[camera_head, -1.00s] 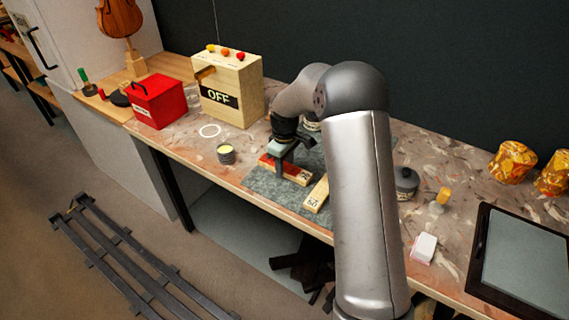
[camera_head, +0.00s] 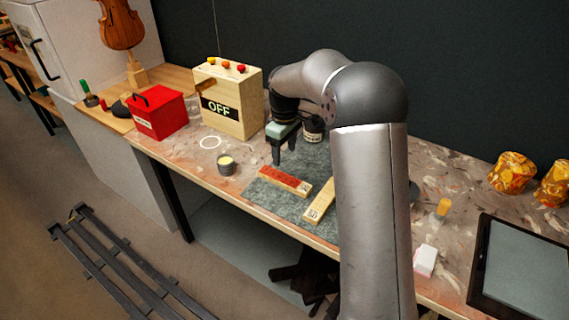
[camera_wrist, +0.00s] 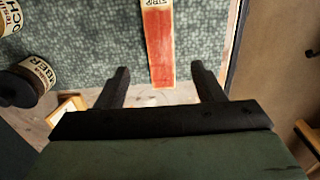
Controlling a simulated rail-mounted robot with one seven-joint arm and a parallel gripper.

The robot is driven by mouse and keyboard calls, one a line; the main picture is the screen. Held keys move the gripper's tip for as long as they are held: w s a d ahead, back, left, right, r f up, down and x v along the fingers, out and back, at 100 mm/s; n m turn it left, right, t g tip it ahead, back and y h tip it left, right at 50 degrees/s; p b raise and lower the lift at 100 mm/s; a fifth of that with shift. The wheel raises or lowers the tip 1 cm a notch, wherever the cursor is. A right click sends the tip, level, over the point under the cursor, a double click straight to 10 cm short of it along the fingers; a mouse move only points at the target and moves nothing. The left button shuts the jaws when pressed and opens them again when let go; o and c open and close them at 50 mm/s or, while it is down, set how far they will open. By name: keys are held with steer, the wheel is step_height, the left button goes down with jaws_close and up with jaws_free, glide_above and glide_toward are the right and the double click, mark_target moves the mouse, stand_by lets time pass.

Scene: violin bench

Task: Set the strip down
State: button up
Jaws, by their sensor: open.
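A red-topped wooden strip (camera_head: 285,179) lies flat on the grey-green mat (camera_head: 272,198) near the bench's front edge. In the wrist view the strip (camera_wrist: 158,42) runs up the picture, ahead of and between my fingers. My gripper (camera_head: 283,155) is open and empty, raised above the mat and apart from the strip. Both fingers of my gripper (camera_wrist: 159,72) show spread in the wrist view. A second, pale wooden strip (camera_head: 319,202) with a dark end label lies on the mat to the right of the red one.
A small tin (camera_head: 226,165) stands left of the mat. The red box (camera_head: 158,113) and the wooden OFF box (camera_head: 230,100) stand farther left. Labelled jars (camera_wrist: 38,75) show left in the wrist view. A white block (camera_head: 425,261) and framed panel (camera_head: 525,265) are at right.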

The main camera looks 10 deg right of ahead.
steer(key=s+r+m, duration=0.2)
steer(key=s+r, duration=0.1)
steer(key=s, duration=0.4)
steer(key=s+r+m, duration=0.1)
steer(key=s+r, duration=0.2)
steer(key=s, duration=0.4)
steer(key=s+f+m, duration=0.2)
steer(key=s+m, duration=0.1)
steer(key=s, duration=0.7)
steer(key=s+f+m, duration=0.2)
steer(key=s+m, duration=0.1)
steer(key=s, duration=0.8)
steer(key=shift+s+a+f, duration=0.2)
step_height(320, 180, up, 4)
steer(key=p, duration=0.3)
steer(key=shift+a+f, duration=0.15)
